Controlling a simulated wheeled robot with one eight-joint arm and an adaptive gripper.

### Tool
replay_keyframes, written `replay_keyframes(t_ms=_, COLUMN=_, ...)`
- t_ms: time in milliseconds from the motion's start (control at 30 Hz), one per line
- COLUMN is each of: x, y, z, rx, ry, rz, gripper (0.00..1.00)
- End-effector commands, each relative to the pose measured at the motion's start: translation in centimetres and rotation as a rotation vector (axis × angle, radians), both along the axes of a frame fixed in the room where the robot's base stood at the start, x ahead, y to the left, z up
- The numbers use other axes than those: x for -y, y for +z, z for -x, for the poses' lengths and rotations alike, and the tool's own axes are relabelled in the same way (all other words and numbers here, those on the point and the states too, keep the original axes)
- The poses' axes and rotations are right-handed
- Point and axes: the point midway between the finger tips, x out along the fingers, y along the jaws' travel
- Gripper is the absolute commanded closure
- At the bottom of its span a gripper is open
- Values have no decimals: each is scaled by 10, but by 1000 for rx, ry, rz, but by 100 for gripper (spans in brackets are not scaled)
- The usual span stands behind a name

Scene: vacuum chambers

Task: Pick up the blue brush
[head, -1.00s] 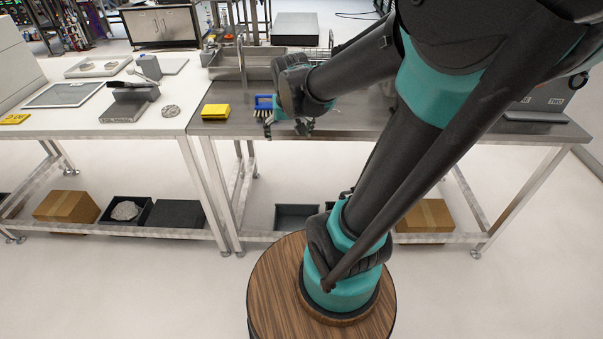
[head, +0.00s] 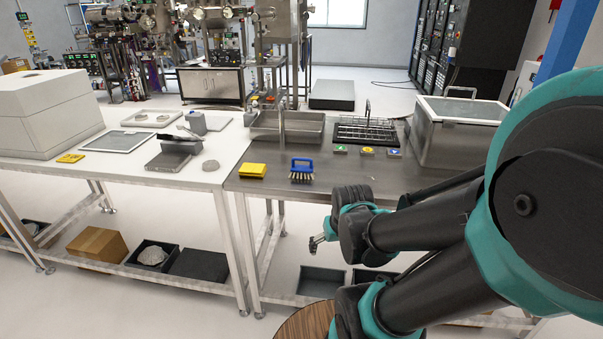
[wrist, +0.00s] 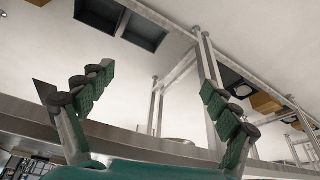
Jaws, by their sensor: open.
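The blue brush (head: 301,170) stands on the steel table (head: 340,182) near its front edge, bristles down, with its blue handle on top. My gripper (head: 317,243) is in front of the table and lower than its top, to the right of and below the brush in the head view. It is small and partly hidden there. In the wrist view my gripper (wrist: 158,95) shows its two fingers wide apart with nothing between them. The brush is not visible in the wrist view.
A yellow sponge-like block (head: 252,170) lies just left of the brush. A sink (head: 287,127), a wire rack (head: 370,131) and a steel tank (head: 455,131) stand behind. A white table (head: 130,172) adjoins at left. Dark bins (head: 320,282) sit on the shelf below.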

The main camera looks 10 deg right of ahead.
Motion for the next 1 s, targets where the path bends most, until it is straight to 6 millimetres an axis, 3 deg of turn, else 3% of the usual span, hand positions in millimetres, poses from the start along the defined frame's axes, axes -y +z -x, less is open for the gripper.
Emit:
replay_keyframes(t_ms=433, x=0, y=0, z=0, rx=0, ry=0, rz=0, gripper=11)
replay_keyframes(t_ms=567, x=0, y=6, z=-8, rx=0, ry=-6, rz=0, gripper=7)
replay_keyframes(t_ms=667, x=-3, y=26, z=-34, rx=-2, ry=-29, rz=0, gripper=7)
replay_keyframes(t_ms=767, x=-8, y=64, z=-78, rx=-4, ry=-73, rz=3, gripper=7)
replay_keyframes(t_ms=900, x=-21, y=133, z=-146, rx=-2, ry=-155, rz=5, gripper=7)
replay_keyframes(t_ms=1000, x=-33, y=180, z=-184, rx=4, ry=-210, rz=7, gripper=7)
